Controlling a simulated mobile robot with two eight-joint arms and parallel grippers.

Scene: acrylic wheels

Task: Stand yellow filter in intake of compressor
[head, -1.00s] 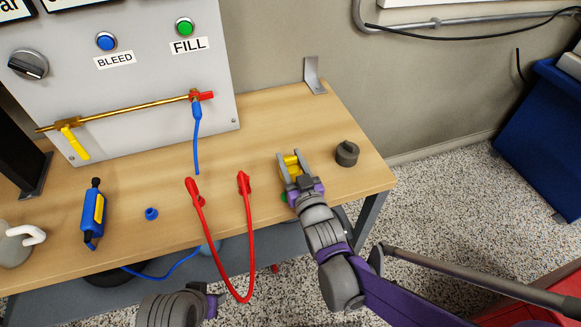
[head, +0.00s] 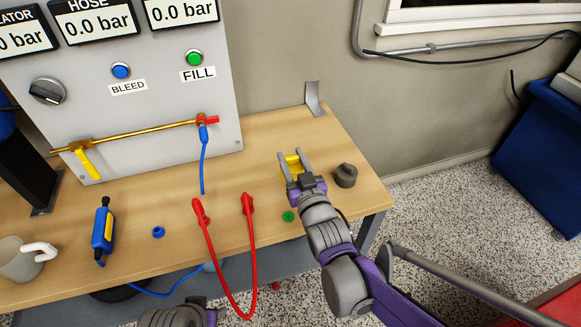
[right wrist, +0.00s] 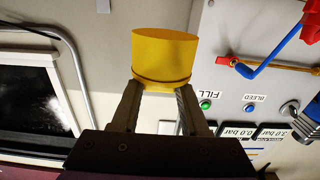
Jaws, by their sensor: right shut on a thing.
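The yellow filter (head: 293,163) is held between the fingers of my right gripper (head: 296,166), above the right part of the workbench. In the right wrist view the yellow filter (right wrist: 163,55) is a short cylinder, and the right gripper's fingertips (right wrist: 157,95) close on its lower end. My left arm shows only as a grey link at the bottom edge of the head view; its gripper is not visible. I cannot make out the compressor or its intake for certain in these frames.
A dark grey knobbed cap (head: 346,176) stands right of the gripper. A green ring (head: 288,216) and a blue ring (head: 158,232) lie on the bench (head: 262,150). The panel (head: 150,90) stands behind.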

